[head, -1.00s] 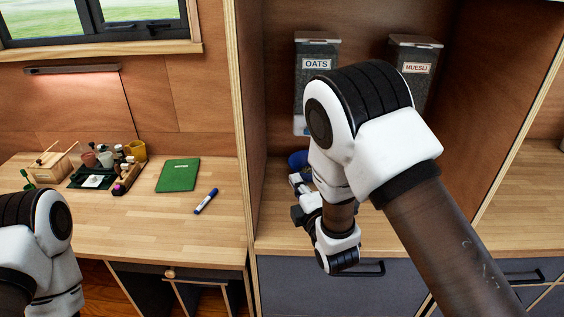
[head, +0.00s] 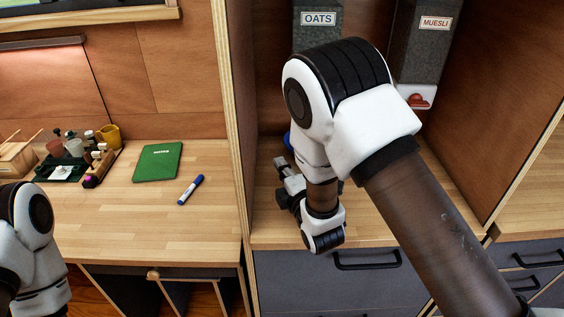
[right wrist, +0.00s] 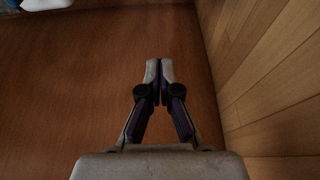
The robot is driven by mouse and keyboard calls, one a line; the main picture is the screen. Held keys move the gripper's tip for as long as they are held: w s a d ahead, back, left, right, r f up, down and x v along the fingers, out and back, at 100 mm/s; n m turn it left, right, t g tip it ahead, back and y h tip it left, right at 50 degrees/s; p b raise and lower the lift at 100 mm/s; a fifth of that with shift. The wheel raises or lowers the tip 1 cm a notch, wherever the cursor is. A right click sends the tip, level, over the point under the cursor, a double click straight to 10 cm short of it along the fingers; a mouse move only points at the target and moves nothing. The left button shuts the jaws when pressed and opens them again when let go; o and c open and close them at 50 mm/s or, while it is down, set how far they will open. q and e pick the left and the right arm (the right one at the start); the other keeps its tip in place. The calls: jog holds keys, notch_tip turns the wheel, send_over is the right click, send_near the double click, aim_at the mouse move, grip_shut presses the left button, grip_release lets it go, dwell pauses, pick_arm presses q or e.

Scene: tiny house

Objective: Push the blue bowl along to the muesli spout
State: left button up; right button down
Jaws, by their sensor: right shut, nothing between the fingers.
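The blue bowl (head: 288,138) shows only as a small blue sliver in the head view, on the alcove counter below the oats dispenser. My right arm hides the rest of it. The muesli dispenser (head: 424,45) hangs on the back wall to the right, with its red and white spout (head: 418,101) over the counter. My right gripper (head: 281,165) points down the left side of the alcove, just in front of the bowl; I cannot tell if they touch. It is shut and empty in the right wrist view (right wrist: 159,70). My left gripper is out of view.
The oats dispenser (head: 318,25) hangs left of the muesli one. A wooden divider (head: 233,120) separates the alcove from the desk, which holds a green book (head: 158,162), a blue marker (head: 191,189) and small pots. The counter below the muesli spout looks clear where visible.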

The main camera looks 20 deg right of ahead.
jog(key=shift+w+f+b, duration=0.25)
jog(key=shift+f+b, duration=0.2)
jog(key=shift+f, duration=0.8)
jog(key=shift+w+r+p, duration=0.3)
jog(key=w, duration=0.2)
jog(key=w+p, duration=0.1)
jog(key=w, duration=0.2)
jog(key=w+p, duration=0.1)
jog(key=w, duration=0.2)
jog(key=shift+w+a, duration=0.15)
jog(key=shift+a, duration=0.25)
jog(key=d+p, duration=0.1)
jog(key=d, duration=0.2)
jog(key=shift+d, duration=0.1)
jog(key=shift+s+d, duration=0.2)
jog(key=shift+d, duration=0.2)
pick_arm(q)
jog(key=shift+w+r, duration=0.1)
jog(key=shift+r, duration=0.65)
pick_arm(e)
jog(key=shift+a, duration=0.1)
